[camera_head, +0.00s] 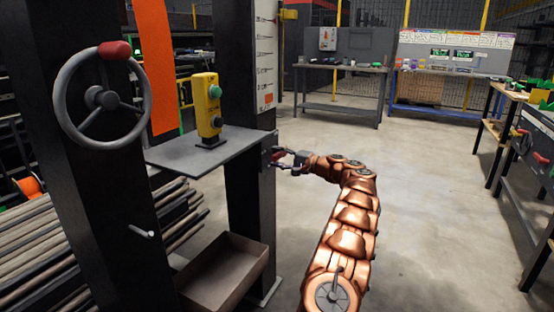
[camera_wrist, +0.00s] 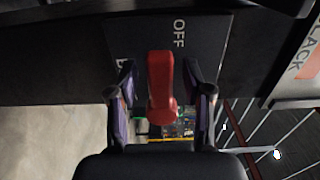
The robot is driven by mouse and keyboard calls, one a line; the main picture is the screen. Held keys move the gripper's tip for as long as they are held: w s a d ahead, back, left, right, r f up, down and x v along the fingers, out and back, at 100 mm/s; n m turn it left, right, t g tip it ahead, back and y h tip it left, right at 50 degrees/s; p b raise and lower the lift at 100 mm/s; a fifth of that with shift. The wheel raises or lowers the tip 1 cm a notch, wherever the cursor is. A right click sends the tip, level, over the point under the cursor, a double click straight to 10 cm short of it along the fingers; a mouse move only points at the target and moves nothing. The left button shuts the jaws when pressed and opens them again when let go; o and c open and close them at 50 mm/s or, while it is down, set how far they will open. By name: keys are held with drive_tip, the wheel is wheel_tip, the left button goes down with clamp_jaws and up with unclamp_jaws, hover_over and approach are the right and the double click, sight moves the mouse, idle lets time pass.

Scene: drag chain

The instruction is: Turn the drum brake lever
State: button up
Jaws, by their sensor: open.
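The drum brake lever (camera_wrist: 160,88) is a red handle in the middle of the wrist view, on a dark plate (camera_wrist: 210,45) marked OFF, with another marking partly hidden at its left. My gripper (camera_wrist: 161,72) is open, one finger on each side of the lever, with visible gaps between fingers and handle. In the head view my gripper (camera_head: 280,158) is at the side of the right black post (camera_head: 248,205), where the lever shows only as a small red spot, mostly hidden by the fingers.
A grey shelf (camera_head: 165,156) with a yellow button box (camera_head: 208,110) stands left of my gripper. A handwheel (camera_head: 70,95) with a red knob is on the left post. An open metal bin (camera_head: 225,275) lies below. The floor right of my arm is clear up to a workbench.

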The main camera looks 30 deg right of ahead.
drive_tip(key=shift+w+a, duration=0.1)
drive_tip(key=shift+w, duration=0.15)
drive_tip(key=shift+c, duration=0.3)
clamp_jaws()
